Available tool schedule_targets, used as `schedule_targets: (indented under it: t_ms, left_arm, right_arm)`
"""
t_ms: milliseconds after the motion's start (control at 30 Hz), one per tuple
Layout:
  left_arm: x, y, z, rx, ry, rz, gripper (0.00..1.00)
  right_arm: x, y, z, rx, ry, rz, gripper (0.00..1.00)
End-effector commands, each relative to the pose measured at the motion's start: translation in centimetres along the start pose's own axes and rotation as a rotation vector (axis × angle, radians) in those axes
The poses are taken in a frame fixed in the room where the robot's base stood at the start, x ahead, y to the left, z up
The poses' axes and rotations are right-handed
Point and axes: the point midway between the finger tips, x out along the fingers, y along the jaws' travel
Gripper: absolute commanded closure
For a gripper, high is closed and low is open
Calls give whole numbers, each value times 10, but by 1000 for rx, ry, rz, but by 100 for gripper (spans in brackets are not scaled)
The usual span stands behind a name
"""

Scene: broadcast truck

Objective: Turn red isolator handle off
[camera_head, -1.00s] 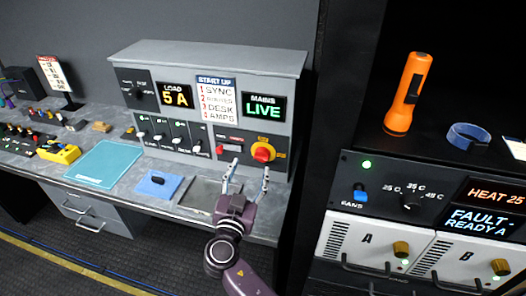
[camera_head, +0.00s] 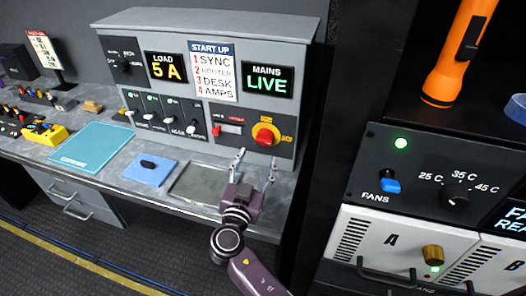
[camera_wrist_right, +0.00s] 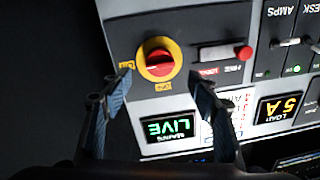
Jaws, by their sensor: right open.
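The red isolator handle (camera_head: 265,136) sits on a round yellow plate on a dark panel at the lower right of the grey control box (camera_head: 205,75). The MAINS screen (camera_head: 267,80) above it reads LIVE in green. My right gripper (camera_head: 255,165) is open and empty, below and in front of the handle. In the right wrist view the red handle (camera_wrist_right: 159,64) shows upside down, beyond and between the spread fingertips (camera_wrist_right: 160,85), and nothing touches it. My left gripper is in neither view.
A blue pad (camera_head: 150,172) and a grey tray (camera_head: 200,183) lie on the desk. A black rack with knobs (camera_head: 400,200) and an orange torch (camera_head: 458,55) stand at right.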

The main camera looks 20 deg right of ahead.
Motion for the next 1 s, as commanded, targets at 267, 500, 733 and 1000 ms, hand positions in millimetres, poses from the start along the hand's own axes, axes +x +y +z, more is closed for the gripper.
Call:
schedule_targets:
  t_ms: [267,500,733,1000]
  left_arm:
    - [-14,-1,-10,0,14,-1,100]
    - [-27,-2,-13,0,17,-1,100]
    - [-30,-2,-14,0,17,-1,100]
    - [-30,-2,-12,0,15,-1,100]
  right_arm:
    - [29,0,-3,-2,2,2,45]
    - [65,0,-1,-2,1,0,45]
    - [78,0,2,0,0,0,45]
    - [78,1,2,1,0,0,50]
